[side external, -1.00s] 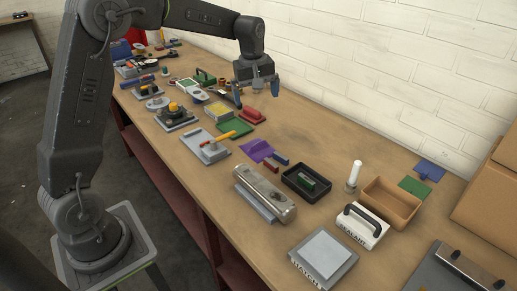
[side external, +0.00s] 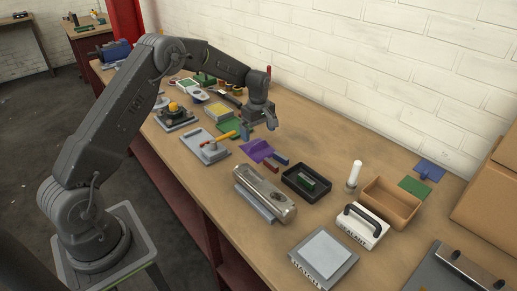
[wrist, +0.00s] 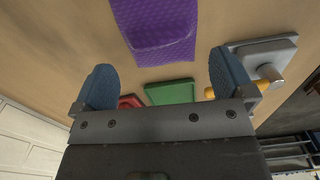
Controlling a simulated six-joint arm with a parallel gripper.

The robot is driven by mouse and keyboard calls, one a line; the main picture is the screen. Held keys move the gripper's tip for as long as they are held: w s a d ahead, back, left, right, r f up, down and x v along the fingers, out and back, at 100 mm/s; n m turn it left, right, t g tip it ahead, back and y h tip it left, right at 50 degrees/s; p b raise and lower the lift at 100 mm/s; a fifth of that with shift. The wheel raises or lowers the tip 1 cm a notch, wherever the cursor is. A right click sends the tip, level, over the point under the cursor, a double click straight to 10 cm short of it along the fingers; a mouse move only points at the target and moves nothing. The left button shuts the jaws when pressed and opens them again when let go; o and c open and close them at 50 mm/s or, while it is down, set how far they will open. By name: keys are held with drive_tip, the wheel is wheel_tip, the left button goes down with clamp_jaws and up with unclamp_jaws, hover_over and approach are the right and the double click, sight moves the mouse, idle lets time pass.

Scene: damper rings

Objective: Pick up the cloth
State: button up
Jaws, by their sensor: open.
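A purple textured cloth (side external: 258,150) lies on the bench with a raised part at one end. In the wrist view the cloth (wrist: 155,28) shows at the top middle, beyond the fingertips. My gripper (side external: 260,128) is above the bench, just behind the cloth in the side view. In the wrist view my gripper (wrist: 162,64) is open, with its two blue fingers wide apart and nothing between them. The cloth's far end is cut off by the wrist view's top edge.
A green mat (wrist: 170,92) lies below the gripper.

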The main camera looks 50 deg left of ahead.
sight(258, 143)
drive_tip(key=shift+f, duration=2.7)
drive_tip(key=shift+c, duration=0.4)
drive_tip(key=c, duration=0.8)
drive_tip(key=shift+r, duration=0.1)
wheel_tip(258, 143, up, 10)
